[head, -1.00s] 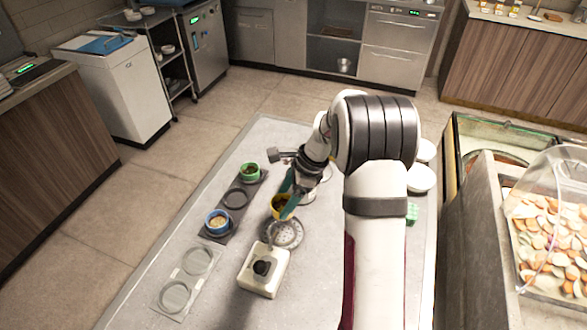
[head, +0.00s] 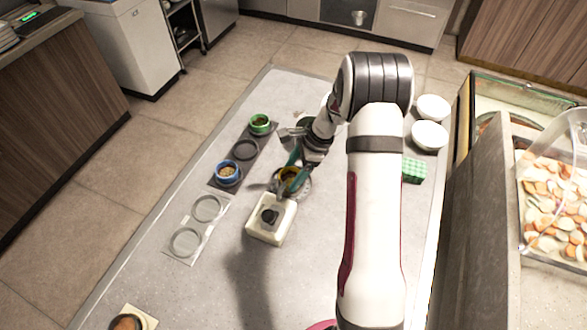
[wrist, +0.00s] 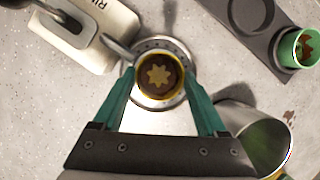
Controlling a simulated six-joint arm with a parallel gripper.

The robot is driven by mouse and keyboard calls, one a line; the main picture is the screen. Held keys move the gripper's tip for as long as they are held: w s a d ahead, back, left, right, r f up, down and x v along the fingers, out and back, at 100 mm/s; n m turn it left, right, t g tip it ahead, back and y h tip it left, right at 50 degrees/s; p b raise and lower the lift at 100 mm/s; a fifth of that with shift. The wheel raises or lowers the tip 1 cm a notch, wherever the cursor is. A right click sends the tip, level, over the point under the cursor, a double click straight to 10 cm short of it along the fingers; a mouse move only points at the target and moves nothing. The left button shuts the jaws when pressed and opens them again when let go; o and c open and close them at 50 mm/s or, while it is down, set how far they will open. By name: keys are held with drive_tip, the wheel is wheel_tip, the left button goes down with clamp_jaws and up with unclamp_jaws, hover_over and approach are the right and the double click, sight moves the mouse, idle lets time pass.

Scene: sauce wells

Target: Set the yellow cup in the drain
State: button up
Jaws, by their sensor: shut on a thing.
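The yellow cup (head: 290,175) holds dark sauce. In the wrist view the yellow cup (wrist: 160,89) shows a star-shaped mark on its contents. My gripper (wrist: 160,80) is shut on it, one green finger on each side. The round metal drain (head: 306,188) is partly hidden behind the cup and gripper. In the wrist view the perforated drain (wrist: 160,45) shows around the cup, which looks roughly centred over it. I cannot tell whether the cup touches the drain or hangs just above it.
A white block with a black knob (head: 269,216) stands close beside the drain, its metal spout reaching toward the cup. A dark tray (head: 226,185) holds a green cup (head: 260,124) and a blue cup (head: 228,174). A metal vessel (wrist: 262,145) is near my right finger.

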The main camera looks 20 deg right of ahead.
drive_tip(key=shift+f, duration=0.45)
idle(0.5)
drive_tip(key=o, duration=1.3)
wheel_tip(320, 180, up, 8)
